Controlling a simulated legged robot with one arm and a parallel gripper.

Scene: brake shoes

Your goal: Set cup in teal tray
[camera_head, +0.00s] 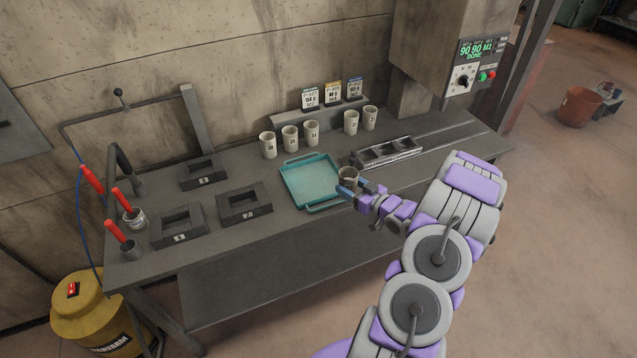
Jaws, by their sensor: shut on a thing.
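The teal tray (311,180) lies on the grey workbench, and its visible floor is empty. A beige cup (348,174) is between the fingers of my gripper (349,187), which is shut on it. The cup looks upright and is just right of the tray's right edge; I cannot tell how high it is above the bench. The fingers hide its lower part. More beige cups stand behind the tray: several at the back left (290,137) and two at the back right (351,122).
Dark fixture blocks (244,203) and red-handled tools (122,199) occupy the bench's left side. Three small labelled packs (333,93) stand on a ledge at the back. A control box (470,60) hangs at the right.

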